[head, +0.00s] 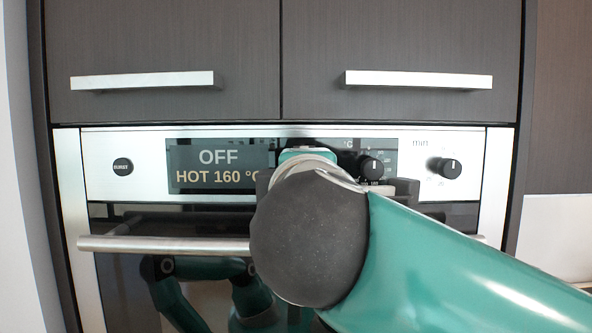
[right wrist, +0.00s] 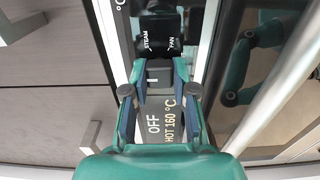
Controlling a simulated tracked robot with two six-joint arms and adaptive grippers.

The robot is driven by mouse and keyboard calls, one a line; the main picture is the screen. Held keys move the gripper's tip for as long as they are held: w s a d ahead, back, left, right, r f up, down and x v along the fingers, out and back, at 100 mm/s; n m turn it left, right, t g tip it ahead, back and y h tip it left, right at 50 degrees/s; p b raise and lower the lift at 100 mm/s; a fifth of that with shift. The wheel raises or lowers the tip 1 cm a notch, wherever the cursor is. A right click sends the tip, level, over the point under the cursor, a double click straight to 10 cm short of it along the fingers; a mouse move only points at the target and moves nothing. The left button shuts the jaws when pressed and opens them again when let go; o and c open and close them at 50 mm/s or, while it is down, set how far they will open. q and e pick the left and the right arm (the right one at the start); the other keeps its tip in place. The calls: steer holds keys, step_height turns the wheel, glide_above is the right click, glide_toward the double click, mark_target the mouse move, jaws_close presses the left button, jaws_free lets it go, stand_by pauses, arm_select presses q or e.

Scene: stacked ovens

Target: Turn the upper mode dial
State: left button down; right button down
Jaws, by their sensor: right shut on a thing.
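The upper mode dial (right wrist: 159,76) is a dark knob with a light pointer line, seen in the right wrist view beside the labels STEAM and FAN. My right gripper (right wrist: 160,70) is shut on it, one finger on each side. In the head view my right wrist and forearm cover the dial and most of the gripper. The oven display (head: 218,168) reads OFF and HOT 160 °C, and the same text shows in the right wrist view (right wrist: 170,122). My left gripper is not in view; only arm reflections show in the door glass.
A temperature dial (head: 371,167) and a min timer dial (head: 446,168) sit to the right on the panel. A BURST button (head: 123,167) is at the left. The oven door handle (head: 165,244) runs below the panel. Two cabinet handles (head: 143,80) (head: 418,79) stick out above.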

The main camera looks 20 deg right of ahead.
steer(key=shift+a+f, duration=0.15)
steer(key=shift+f, duration=0.2)
steer(key=c, duration=0.9)
jaws_free()
steer(key=shift+r, duration=0.2)
steer(key=v, duration=1.2)
